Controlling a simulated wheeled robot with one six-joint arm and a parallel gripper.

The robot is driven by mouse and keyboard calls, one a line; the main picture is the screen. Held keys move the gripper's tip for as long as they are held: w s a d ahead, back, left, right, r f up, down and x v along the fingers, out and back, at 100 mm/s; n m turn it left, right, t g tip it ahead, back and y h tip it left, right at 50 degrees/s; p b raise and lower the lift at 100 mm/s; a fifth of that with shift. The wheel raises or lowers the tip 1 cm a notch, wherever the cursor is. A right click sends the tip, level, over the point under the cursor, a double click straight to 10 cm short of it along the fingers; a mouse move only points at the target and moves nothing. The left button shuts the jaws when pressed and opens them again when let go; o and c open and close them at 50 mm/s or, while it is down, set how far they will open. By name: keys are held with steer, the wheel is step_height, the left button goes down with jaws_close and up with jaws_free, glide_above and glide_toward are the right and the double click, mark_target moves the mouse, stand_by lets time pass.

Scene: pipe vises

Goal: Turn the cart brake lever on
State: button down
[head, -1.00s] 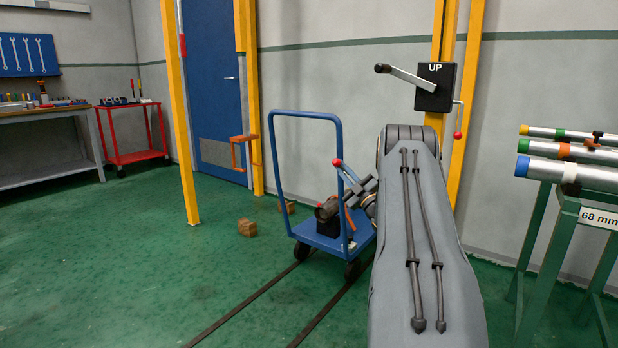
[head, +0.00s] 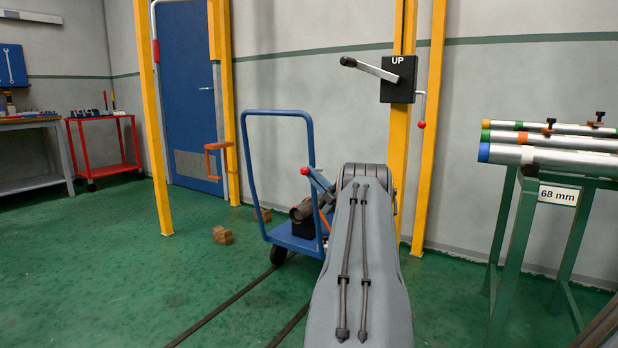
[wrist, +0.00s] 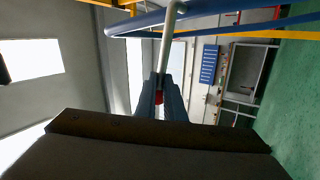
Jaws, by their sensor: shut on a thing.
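The blue cart (head: 291,239) stands on the floor, with its tall blue handle frame (head: 247,160) at its left. The brake lever's red knob (head: 304,171) shows beside the frame's right post. My gripper (head: 319,181) is at the lever, just right of the knob, partly hidden behind my arm. In the wrist view my gripper (wrist: 167,92) is shut on the brake lever, with a bit of red between the fingers. A pale rod (wrist: 170,45) runs up from there to blue tubes. I cannot tell the lever's brake setting.
Wooden blocks (head: 222,235) lie on the floor left of the cart. A grey pipe-like part (head: 302,211) sits on the deck. A green rack (head: 505,225) with pipes stands at right. A crank box (head: 398,80) is on the yellow post.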

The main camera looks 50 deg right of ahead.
steer(key=shift+w+a+f, duration=0.15)
steer(key=shift+w+a, duration=0.05)
steer(key=shift+a, duration=0.1)
steer(key=c, duration=1.8)
jaws_free()
steer(key=shift+c, duration=0.2)
steer(key=shift+s+d, duration=0.2)
steer(key=shift+s, duration=0.1)
steer(key=p+v, duration=0.2)
steer(key=v, duration=0.5)
steer(key=shift+s+f, duration=0.15)
steer(key=shift+f, duration=0.05)
